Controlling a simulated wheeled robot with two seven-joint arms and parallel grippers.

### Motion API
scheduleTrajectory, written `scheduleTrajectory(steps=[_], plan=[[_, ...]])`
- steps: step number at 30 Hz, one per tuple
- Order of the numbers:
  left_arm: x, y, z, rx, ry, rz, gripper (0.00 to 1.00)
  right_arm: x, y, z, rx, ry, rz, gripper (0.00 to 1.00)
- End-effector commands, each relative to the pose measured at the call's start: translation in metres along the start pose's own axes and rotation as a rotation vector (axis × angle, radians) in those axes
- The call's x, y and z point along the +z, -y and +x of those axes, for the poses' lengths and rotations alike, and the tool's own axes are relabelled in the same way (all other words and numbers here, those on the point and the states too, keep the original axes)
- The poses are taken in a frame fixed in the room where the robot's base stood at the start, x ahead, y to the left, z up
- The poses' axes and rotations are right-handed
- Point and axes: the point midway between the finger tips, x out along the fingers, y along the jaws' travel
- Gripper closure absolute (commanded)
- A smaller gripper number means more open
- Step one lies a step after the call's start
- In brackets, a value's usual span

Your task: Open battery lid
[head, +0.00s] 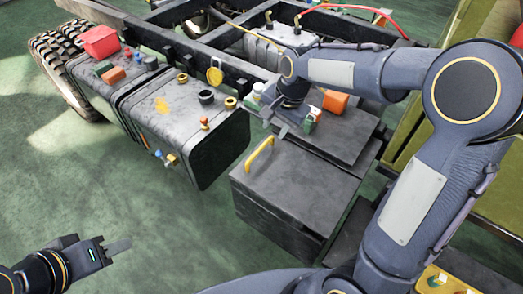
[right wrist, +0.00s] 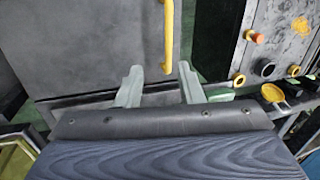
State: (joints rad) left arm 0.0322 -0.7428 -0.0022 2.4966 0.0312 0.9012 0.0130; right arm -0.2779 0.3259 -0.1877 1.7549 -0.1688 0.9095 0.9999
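The battery lid (head: 302,186) is a dark grey panel on a box beside the chassis frame, and it looks closed. A yellow bar handle (head: 260,154) stands on it near its left edge. The lid (right wrist: 100,45) and handle (right wrist: 168,40) also show in the right wrist view. My right gripper (head: 272,118) is above the box, close to the handle's far end. Its two pale fingers (right wrist: 160,78) are apart and empty, with the handle beyond their tips. My left gripper (head: 122,246) is low at the left over the floor, far from the lid; its finger gap is unclear.
A dark tank (head: 215,135) with caps and fittings stands left of the box, across a narrow gap. Behind it run the chassis rails (head: 175,45) and a tyre (head: 62,60). Small coloured parts, including an orange block (head: 335,101), lie behind the lid. Green floor (head: 120,180) is clear at the left.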

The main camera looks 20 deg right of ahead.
Motion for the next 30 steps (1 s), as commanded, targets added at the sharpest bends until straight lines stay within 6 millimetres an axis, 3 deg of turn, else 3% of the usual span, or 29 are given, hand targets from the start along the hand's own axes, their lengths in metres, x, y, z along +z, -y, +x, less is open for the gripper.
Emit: scheduleTrajectory(steps=[1,6,18,24,30], plan=[[0.003,0.003,0.007,0.0,0.0,0.0,0.64,-0.002,0.008,0.019,0.021,-0.005,0.019,0.66],[0.005,0.005,0.01,0.0,0.0,0.0,0.64,-0.007,0.021,0.042,0.051,-0.021,0.07,0.66],[0.008,0.007,0.016,0.0,0.0,0.0,0.64,-0.008,0.018,0.1,0.056,-0.02,0.075,0.66],[0.008,0.008,0.017,0.0,0.0,0.0,0.64,-0.008,0.017,0.116,0.053,-0.02,0.075,0.66],[0.008,0.008,0.017,0.0,0.0,0.0,0.64,-0.008,0.017,0.117,0.052,-0.021,0.075,0.66]])
